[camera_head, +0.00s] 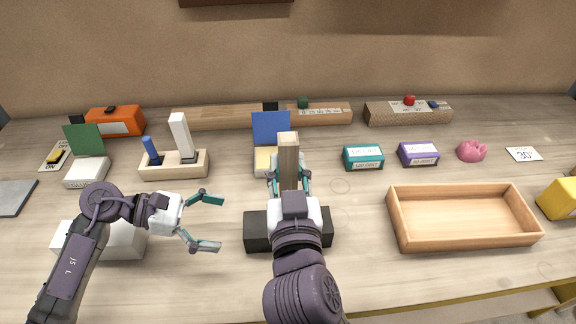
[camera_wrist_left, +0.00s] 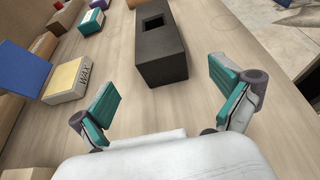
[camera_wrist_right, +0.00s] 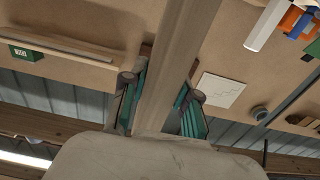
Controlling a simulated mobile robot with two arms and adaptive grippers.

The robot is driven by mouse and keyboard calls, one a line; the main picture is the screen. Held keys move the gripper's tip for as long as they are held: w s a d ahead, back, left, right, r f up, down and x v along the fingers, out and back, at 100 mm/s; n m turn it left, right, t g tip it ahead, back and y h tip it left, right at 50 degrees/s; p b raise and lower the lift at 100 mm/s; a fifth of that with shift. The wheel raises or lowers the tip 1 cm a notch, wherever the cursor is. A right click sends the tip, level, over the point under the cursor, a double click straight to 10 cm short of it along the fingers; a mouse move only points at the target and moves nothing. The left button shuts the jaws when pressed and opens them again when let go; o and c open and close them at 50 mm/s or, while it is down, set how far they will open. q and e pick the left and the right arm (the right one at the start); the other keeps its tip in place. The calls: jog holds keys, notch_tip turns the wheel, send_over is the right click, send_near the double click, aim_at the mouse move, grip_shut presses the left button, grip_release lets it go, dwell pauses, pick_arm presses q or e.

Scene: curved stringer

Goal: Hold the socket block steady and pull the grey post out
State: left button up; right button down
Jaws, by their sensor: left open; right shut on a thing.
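The dark socket block (camera_head: 256,232) lies on the table at the front middle, partly hidden behind my right gripper. In the left wrist view the socket block (camera_wrist_left: 160,60) shows an empty square hole in its top. My right gripper (camera_head: 289,178) is shut on the grey-brown post (camera_head: 288,155), which stands up between its fingers, clear of the hole. The post (camera_wrist_right: 178,60) also runs between the fingers in the right wrist view. My left gripper (camera_head: 213,224) is open and empty, to the left of the block and apart from it.
A wooden tray (camera_head: 463,246) stands at the right. A wooden holder (camera_head: 174,170) with a blue and a white piece is behind my left gripper. A wax box (camera_head: 265,161), a teal box (camera_head: 363,157) and a purple box (camera_head: 418,153) stand further back. Table between block and tray is clear.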

pick_arm(q)
jog(key=v, duration=1)
jog(key=shift+a, duration=0.4)
jog(key=shift+r, duration=0.15)
